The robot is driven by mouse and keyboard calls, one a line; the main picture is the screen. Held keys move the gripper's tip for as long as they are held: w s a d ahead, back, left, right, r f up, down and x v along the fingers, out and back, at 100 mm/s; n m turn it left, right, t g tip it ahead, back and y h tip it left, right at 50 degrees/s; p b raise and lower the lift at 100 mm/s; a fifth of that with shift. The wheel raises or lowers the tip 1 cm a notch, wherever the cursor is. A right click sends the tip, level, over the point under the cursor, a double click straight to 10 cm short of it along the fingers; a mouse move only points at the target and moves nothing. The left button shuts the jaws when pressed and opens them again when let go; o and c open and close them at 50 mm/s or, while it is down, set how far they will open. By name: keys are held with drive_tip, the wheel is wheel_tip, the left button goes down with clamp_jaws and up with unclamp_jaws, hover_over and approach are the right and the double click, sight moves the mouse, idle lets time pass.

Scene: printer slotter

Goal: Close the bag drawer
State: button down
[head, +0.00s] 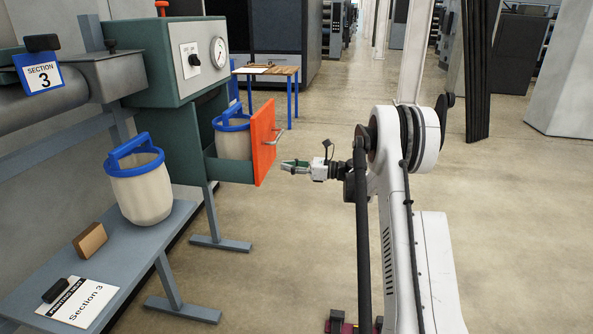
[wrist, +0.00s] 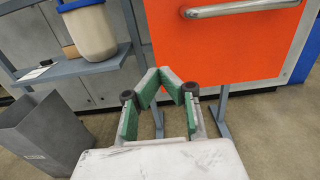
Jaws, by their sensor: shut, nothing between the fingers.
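The bag drawer (head: 263,142) has an orange front with a metal handle (head: 273,137) and is pulled out from the green machine. A cream bag with a blue rim (head: 233,138) sits in the drawer. In the wrist view the orange front (wrist: 225,45) fills the top right, with its handle (wrist: 235,8) at the top edge. My gripper (head: 284,166) is to the right of the drawer front, a little lower than the handle, and points at the front. In the wrist view my gripper (wrist: 167,76) has its fingertips together with nothing between them. I cannot tell whether the tips touch the front.
A second cream bag (head: 141,190) stands on the grey shelf (head: 150,247) at left, with a brown block (head: 90,240) and a Section 3 sign (head: 78,301). A grey bin (wrist: 45,135) stands on the floor at left in the wrist view. Floor behind my arm is open.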

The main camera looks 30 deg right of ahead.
sight(259, 163)
drive_tip(key=b+x, duration=0.2)
drive_tip(key=x, duration=0.5)
drive_tip(key=shift+w+a, duration=0.3)
drive_tip(key=shift+w, duration=0.1)
